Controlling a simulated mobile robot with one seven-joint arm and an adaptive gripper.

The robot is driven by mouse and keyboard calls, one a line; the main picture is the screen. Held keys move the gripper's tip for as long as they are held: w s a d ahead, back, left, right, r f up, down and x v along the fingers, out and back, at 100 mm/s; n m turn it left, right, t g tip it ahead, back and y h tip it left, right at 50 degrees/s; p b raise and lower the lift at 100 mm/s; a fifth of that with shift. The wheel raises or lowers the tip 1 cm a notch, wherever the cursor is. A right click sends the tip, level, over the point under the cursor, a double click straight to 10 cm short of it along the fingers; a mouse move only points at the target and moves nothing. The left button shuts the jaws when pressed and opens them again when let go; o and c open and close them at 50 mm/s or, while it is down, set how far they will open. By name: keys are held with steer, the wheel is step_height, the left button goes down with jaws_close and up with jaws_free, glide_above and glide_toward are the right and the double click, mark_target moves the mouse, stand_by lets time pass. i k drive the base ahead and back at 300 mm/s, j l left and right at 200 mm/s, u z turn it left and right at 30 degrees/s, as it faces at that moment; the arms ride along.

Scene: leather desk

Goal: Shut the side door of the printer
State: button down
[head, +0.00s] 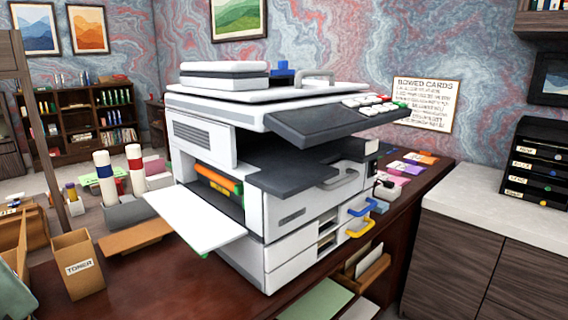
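The printer (290,210) is a large white and grey machine on a dark red-brown desk, in the middle of the head view. Its side door (195,218) is a flat white panel on the printer's left side. It is open, lowered outward to nearly level, and sticks out over the desk. The opening above it is dark and shows an orange cartridge (215,181) with a green end. A green bit shows under the door's lower edge. My gripper is not in view.
A brown toner box (78,265) stands on the desk left of the door. A grey holder (127,212) with tall white tubes stands behind the door. Blue (362,206) and yellow (360,228) handles stick out at the printer's right. Coloured cards (420,158) lie on the desk behind.

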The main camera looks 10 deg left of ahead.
mark_target(204, 228)
steer(key=i+l+z, duration=0.55)
steer(key=i+l, duration=0.15)
steer(key=i+l+u, duration=0.15)
steer(key=u, duration=0.2)
steer(key=i+l+u, duration=0.1)
steer(key=l+u, duration=0.25)
steer(key=i+l+u, duration=0.1)
steer(key=l+u, duration=0.25)
steer(key=k+l+u, duration=0.1)
steer(key=u, duration=0.25)
steer(key=k+l+u, duration=0.1)
steer(key=l+u, duration=0.15)
steer(key=u, duration=0.15)
